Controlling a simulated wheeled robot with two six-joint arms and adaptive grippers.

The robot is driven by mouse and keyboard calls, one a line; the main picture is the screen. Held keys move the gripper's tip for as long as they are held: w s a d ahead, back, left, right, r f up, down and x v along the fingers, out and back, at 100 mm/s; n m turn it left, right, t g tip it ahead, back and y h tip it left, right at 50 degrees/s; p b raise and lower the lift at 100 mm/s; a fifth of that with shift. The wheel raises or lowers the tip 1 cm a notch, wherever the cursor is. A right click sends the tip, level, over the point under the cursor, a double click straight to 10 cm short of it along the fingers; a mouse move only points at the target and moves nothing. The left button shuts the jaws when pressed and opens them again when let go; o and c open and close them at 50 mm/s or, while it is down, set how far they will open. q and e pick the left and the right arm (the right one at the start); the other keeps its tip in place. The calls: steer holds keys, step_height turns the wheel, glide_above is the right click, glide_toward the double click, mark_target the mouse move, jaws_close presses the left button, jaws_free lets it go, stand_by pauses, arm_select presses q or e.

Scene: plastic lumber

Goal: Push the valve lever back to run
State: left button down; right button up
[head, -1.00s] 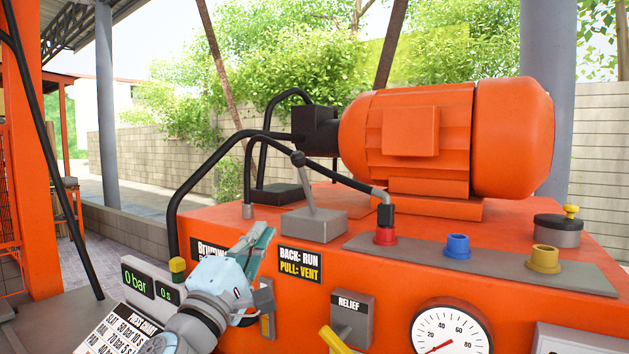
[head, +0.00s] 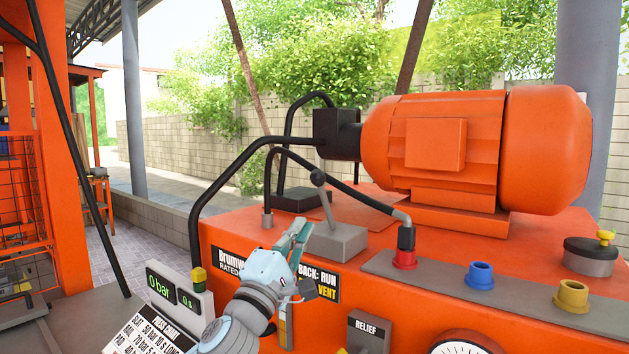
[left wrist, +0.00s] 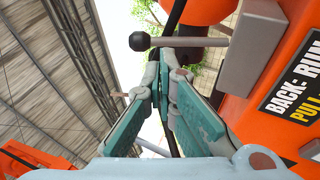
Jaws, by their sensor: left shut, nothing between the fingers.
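The valve lever (head: 325,200) is a thin grey rod with a black ball knob, standing up from a grey block (head: 337,243) on the orange power unit and tilting slightly left. My left gripper (head: 301,227), with teal fingers, is shut and empty, just left of the lever and lower than its knob. In the left wrist view, the lever (left wrist: 185,42) crosses just beyond my left fingertips (left wrist: 164,68); I cannot tell whether they touch. The black and yellow "BACK: RUN" label (head: 319,278) is partly hidden by my left gripper. My right gripper is not in view.
Black hoses (head: 228,165) arch behind and left of the lever, and one ends at a red fitting (head: 404,258) to its right. The orange motor (head: 470,148) stands behind right. A pressure display (head: 172,293) and a relief block (head: 368,333) are below.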

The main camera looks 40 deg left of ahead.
mark_target(320, 192)
arm_select(q)
steer(key=p+x, duration=0.4)
steer(key=x, duration=0.4)
steer(key=shift+w, duration=0.3)
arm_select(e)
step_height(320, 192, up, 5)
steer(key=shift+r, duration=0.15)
